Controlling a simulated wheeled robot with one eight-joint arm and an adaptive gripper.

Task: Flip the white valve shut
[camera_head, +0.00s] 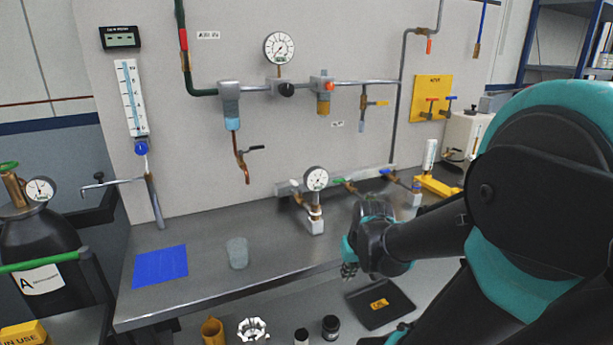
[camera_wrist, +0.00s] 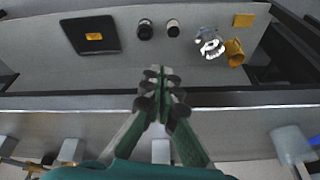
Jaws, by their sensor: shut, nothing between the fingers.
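No valve with a clearly white handle can be made out. A small white block (camera_head: 317,227) sits under the gauge at the front of the bench manifold and may be part of it. A pale white piece (camera_wrist: 161,151) shows between my finger links in the wrist view. My gripper (camera_head: 349,271) is at the bench's front edge, right of and below the white block, apart from it. In the wrist view my gripper (camera_wrist: 161,78) has its fingers together and empty. My wrist hides part of the bench behind it.
The manifold carries a green handle (camera_head: 337,180) and a blue handle (camera_head: 386,171). A translucent cup (camera_head: 237,253) and blue mat (camera_head: 160,266) lie left on the bench. A black tray (camera_head: 380,304) is on the lower surface. The bench front between cup and gripper is clear.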

